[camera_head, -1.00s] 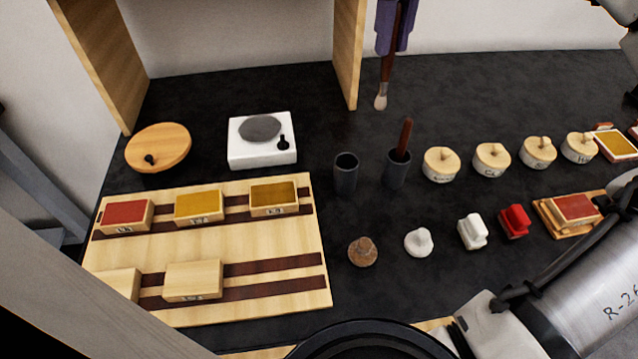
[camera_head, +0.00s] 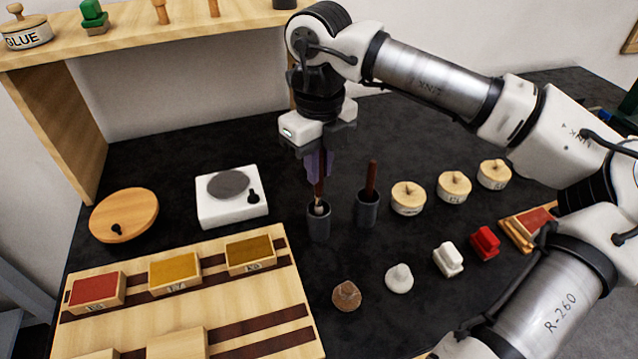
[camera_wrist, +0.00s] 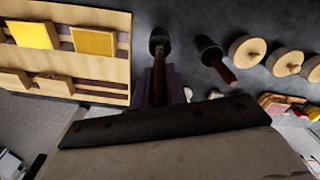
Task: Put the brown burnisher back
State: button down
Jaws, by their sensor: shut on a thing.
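The brown burnisher (camera_head: 320,189), a thin brown stick with a pale tip, hangs upright from my gripper (camera_head: 320,168). My gripper's purple fingers are shut on its upper part. Its tip is at the mouth of the left dark cup (camera_head: 319,226); I cannot tell how far inside it is. In the wrist view the burnisher (camera_wrist: 158,78) lines up with that cup (camera_wrist: 159,36). The right dark cup (camera_head: 367,212) holds another brown stick (camera_head: 371,178), close to the right of my gripper.
Round lidded pots (camera_head: 408,198) stand right of the cups. Small brown, white and red pieces (camera_head: 398,278) sit in front. A white scale (camera_head: 232,197) and a wooden disc (camera_head: 124,215) are left, behind a striped board (camera_head: 270,345) with blocks. A wooden shelf (camera_head: 130,35) stands behind.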

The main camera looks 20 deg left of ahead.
aim_at(319, 204)
jog(key=shift+f+p, duration=0.35)
jog(key=shift+f, duration=2.35)
jog(key=shift+f, duration=0.15)
jog(key=c, duration=1.4)
grip_release()
notch_tip(319, 204, up, 12)
jog(key=shift+r+b, duration=0.2)
jog(key=shift+b, duration=0.55)
